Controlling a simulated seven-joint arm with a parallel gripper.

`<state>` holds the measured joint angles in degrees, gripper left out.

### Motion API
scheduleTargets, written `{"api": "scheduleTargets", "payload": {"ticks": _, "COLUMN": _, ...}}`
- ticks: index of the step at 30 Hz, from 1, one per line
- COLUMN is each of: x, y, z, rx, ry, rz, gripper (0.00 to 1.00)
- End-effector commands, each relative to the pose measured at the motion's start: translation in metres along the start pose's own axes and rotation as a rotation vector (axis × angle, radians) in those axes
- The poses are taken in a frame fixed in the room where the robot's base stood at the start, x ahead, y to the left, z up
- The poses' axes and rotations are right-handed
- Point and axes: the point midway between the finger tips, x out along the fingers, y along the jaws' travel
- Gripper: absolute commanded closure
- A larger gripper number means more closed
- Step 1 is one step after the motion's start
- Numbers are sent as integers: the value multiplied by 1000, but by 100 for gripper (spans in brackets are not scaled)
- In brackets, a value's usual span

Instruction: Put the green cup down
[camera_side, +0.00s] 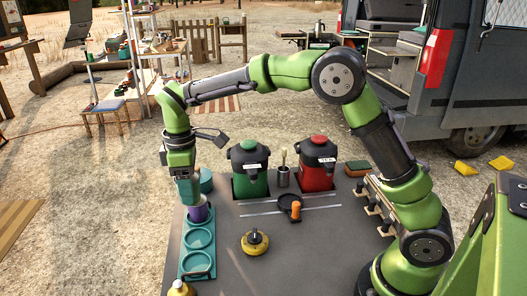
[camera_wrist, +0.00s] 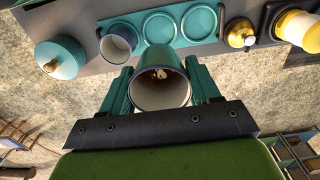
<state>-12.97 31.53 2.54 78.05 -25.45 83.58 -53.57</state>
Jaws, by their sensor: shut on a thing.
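My gripper (camera_wrist: 160,90) is shut on the green cup (camera_wrist: 160,62), whose pale open mouth faces the wrist camera. In the side view my gripper (camera_side: 187,196) is over the far left part of the table, and the green cup is hard to tell apart from the green fingers. A teal tray (camera_side: 184,268) with round recesses lies along the table's left edge. A blue-purple cup (camera_side: 200,214) stands in its far recess; it also shows in the wrist view (camera_wrist: 116,42). The recesses nearer the side camera look empty. The gap between green cup and tray cannot be judged.
A teal lidded pot (camera_side: 206,181) stands just beyond the tray. A yellow bottle-like thing (camera_side: 181,289) stands near its other end.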

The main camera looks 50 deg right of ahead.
Motion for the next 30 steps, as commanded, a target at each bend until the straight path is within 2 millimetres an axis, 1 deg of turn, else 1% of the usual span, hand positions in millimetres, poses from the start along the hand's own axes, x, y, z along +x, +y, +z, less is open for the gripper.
{"api": "scheduleTargets", "payload": {"ticks": 2, "x": 7, "y": 0, "z": 1, "rx": 0, "ry": -2, "rz": -1, "gripper": 72}}
{"api": "scheduleTargets", "payload": {"ticks": 3, "x": 15, "y": 0, "z": 1, "rx": 0, "ry": -4, "rz": -3, "gripper": 72}}
{"api": "scheduleTargets", "payload": {"ticks": 8, "x": 30, "y": 0, "z": 1, "rx": 1, "ry": -2, "rz": -1, "gripper": 72}}
{"api": "scheduleTargets", "payload": {"ticks": 10, "x": 40, "y": 0, "z": 1, "rx": 1, "ry": -3, "rz": -2, "gripper": 72}}
{"api": "scheduleTargets", "payload": {"ticks": 15, "x": 72, "y": 0, "z": 1, "rx": 1, "ry": -4, "rz": -3, "gripper": 72}}
{"api": "scheduleTargets", "payload": {"ticks": 18, "x": 86, "y": 0, "z": 1, "rx": 2, "ry": -2, "rz": -1, "gripper": 72}}
{"api": "scheduleTargets", "payload": {"ticks": 23, "x": 99, "y": 0, "z": 1, "rx": 1, "ry": -2, "rz": -2, "gripper": 72}}
{"api": "scheduleTargets", "payload": {"ticks": 27, "x": 119, "y": 0, "z": 1, "rx": 2, "ry": -2, "rz": -2, "gripper": 72}}
{"api": "scheduleTargets", "payload": {"ticks": 30, "x": 129, "y": 0, "z": 0, "rx": 1, "ry": -1, "rz": -1, "gripper": 72}}
